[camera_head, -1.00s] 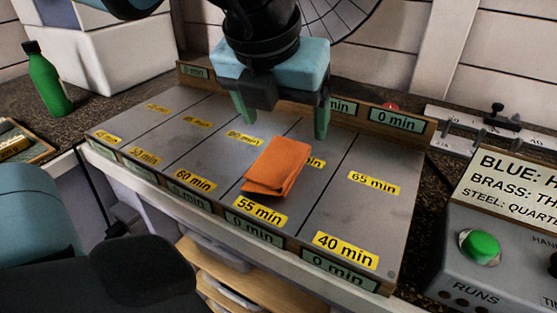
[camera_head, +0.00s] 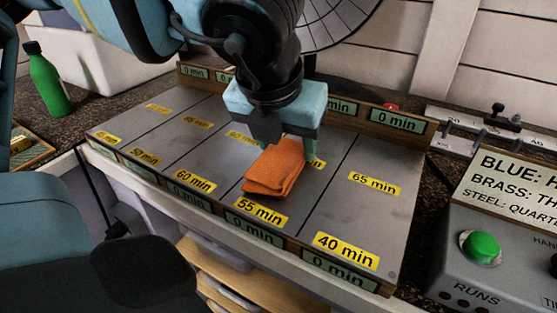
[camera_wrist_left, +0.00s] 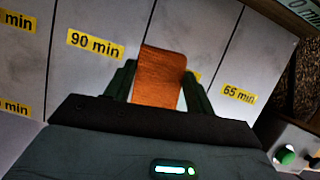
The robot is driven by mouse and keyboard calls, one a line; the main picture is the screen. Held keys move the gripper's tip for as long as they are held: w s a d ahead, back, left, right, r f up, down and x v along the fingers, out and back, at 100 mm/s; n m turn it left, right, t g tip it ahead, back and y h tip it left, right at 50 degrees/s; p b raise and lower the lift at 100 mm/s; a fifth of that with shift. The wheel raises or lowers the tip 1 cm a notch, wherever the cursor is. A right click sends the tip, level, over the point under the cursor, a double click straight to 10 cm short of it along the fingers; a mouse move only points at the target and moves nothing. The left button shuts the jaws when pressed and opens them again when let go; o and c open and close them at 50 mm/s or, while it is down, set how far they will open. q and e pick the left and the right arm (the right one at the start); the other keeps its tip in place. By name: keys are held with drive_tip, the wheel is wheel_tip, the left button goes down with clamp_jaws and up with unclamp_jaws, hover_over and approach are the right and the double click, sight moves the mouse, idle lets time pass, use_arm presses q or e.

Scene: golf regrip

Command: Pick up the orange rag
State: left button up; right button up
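The orange rag (camera_head: 274,168) is a folded cloth lying on the grey sectioned board (camera_head: 370,218), above the yellow "55 min" label. My left gripper (camera_head: 280,160) is directly over the rag's far part, pointing down. In the left wrist view, the rag (camera_wrist_left: 158,78) lies between the two spread green fingers (camera_wrist_left: 160,85). The fingers are open, one on each side of the rag. Whether they touch it is unclear. In the head view one finger is mostly hidden behind the rag and the gripper body. My right gripper is not seen.
A green bottle (camera_head: 48,80) stands at the left back by a white box. A wooden ledge (camera_head: 390,120) with "0 min" displays runs along the board's back. A control box with a green button (camera_head: 481,246) stands at the right. The board around the rag is bare.

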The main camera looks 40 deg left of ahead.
sight(285, 145)
use_arm(q)
drive_tip(key=shift+c, duration=1)
wheel_tip(285, 145, up, 10)
drive_tip(key=shift+p, duration=0.4)
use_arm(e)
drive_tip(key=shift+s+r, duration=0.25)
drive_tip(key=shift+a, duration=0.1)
